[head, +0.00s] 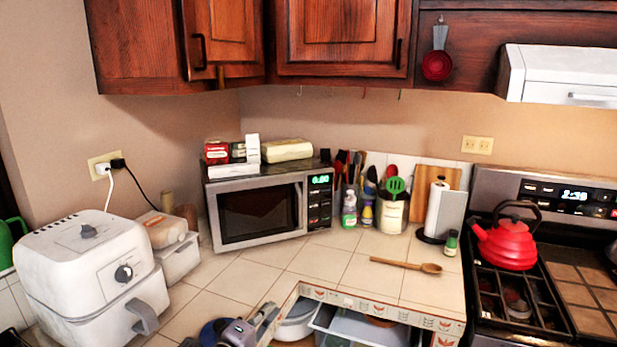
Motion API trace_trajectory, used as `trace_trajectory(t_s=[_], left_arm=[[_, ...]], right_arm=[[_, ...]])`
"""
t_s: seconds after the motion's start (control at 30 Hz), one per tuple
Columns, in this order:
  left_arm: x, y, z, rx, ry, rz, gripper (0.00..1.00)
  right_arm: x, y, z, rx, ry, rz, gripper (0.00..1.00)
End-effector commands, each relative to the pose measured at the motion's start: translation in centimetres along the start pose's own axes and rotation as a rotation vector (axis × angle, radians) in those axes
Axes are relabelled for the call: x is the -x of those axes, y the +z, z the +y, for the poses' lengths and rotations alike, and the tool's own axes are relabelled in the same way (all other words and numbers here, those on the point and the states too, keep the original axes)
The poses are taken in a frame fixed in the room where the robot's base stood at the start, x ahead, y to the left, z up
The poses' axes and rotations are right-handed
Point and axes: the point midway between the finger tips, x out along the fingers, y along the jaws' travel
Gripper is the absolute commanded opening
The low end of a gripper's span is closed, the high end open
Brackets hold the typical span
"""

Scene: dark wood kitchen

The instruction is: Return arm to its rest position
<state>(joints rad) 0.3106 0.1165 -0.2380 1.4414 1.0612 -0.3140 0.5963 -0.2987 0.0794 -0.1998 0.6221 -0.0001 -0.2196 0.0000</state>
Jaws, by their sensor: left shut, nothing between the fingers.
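My left gripper (266,314) is at the bottom edge of the head view, a little left of the middle. Its grey fingers point up and to the right and are shut with nothing between them. It is in front of the tiled counter (228,287), near the counter's inner corner. Most of the arm behind it is cut off by the bottom of the frame. My right gripper does not show.
An open drawer (345,322) shows below the counter edge, right of the gripper. A white air fryer (75,265) stands at the left. A microwave (262,210), a wooden spoon (398,264) and a red kettle (510,243) on the stove are farther back.

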Motion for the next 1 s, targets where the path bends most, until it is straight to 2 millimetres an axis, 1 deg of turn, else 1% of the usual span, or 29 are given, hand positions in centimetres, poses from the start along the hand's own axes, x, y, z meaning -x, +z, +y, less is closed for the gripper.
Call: trace_trajectory(t_s=[0.17, 0.27, 0.37, 0.43, 0.47, 0.57, 0.6, 0.67, 0.7, 0.8, 0.9, 1.0], left_arm=[[2.3, 2.8, -2.0, -0.117, -0.066, -0.074, 0.0], [4.1, 4.6, -3.4, -0.206, -0.116, -0.127, 0.0], [6.5, 6.6, -5.1, -0.312, -0.179, -0.19, 0.0], [8.7, 8.0, -6.5, -0.398, -0.233, -0.24, 0.0], [9.8, 8.6, -7.2, -0.438, -0.262, -0.264, 0.0], [14.6, 10.4, -9.8, -0.595, -0.379, -0.355, 0.0], [17.0, 11.1, -10.8, -0.664, -0.437, -0.398, 0.0], [20.6, 11.6, -12.1, -0.76, -0.525, -0.457, 0.0], [22.7, 11.8, -12.7, -0.812, -0.578, -0.491, 0.0], [27.1, 11.8, -13.7, -0.908, -0.691, -0.557, 0.0], [30.6, 11.6, -14.2, -0.971, -0.782, -0.609, 0.0], [33.7, 11.3, -14.3, -1.018, -0.861, -0.652, 0.0]], right_arm=[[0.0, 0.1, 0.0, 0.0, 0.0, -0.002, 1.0], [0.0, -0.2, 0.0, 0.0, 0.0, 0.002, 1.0], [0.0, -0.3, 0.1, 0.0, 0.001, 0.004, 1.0], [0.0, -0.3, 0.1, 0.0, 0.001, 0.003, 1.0], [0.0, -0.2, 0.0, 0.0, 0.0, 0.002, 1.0], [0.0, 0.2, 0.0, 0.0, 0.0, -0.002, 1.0], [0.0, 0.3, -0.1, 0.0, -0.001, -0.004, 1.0], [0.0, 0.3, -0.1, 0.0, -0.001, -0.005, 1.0], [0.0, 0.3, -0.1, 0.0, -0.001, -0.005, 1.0], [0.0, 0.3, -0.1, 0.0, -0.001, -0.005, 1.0], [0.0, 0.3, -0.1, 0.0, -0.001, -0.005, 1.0], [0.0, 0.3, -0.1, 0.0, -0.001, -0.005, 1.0]])
